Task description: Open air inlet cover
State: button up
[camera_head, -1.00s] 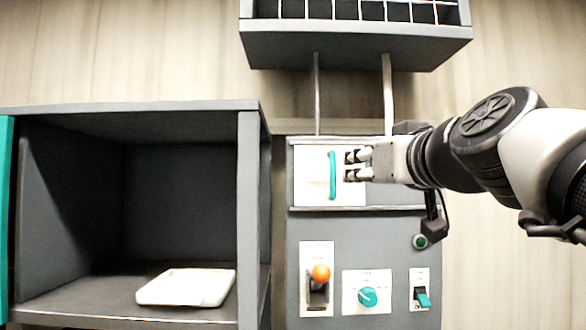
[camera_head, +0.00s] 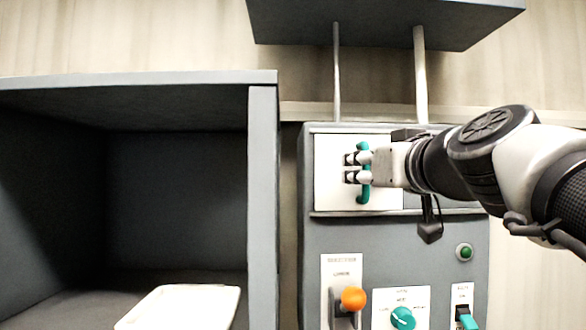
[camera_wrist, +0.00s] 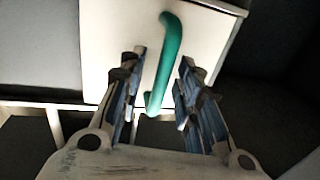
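The white cover panel (camera_head: 332,185) fills the left part of the upper front of the grey control cabinet; bare grey shows to its right. A teal vertical bar handle (camera_head: 363,196) stands on the panel. My gripper (camera_head: 357,168) is at the handle, its fingertips reaching past the bar in the head view and hiding its middle. In the wrist view, the teal handle (camera_wrist: 165,62) runs between the two open fingers (camera_wrist: 157,88), with a gap visible on each side. The white panel (camera_wrist: 112,40) lies behind it.
Below are an orange-knobbed lever (camera_head: 354,299), a teal dial (camera_head: 403,318), a teal switch (camera_head: 467,321) and a green button (camera_head: 464,252). At left, an open grey compartment (camera_head: 262,190) holds a white tray (camera_head: 180,308). A grey box (camera_head: 385,25) hangs above.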

jog(key=shift+c, duration=0.5)
grip_shut()
